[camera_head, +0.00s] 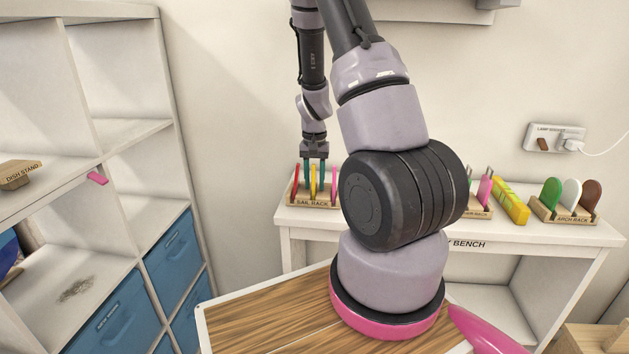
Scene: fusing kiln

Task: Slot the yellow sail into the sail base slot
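The yellow sail (313,182) stands upright in the sail rack (313,204) on the bench, between a red sail (297,181) and a pink sail (335,184). My gripper (314,170) points straight down over the rack. Its two fingers are apart, one on each side of the yellow sail's upper part. I cannot tell whether they touch it. The sail base slot is not visible; my arm hides part of the bench.
A rack (481,208), a yellow patterned bar (511,203) and the arch rack (567,212) stand on the bench's right side. A shelf unit (130,130) at left holds a dish stand (19,173), a pink piece (97,178) and blue bins (172,246).

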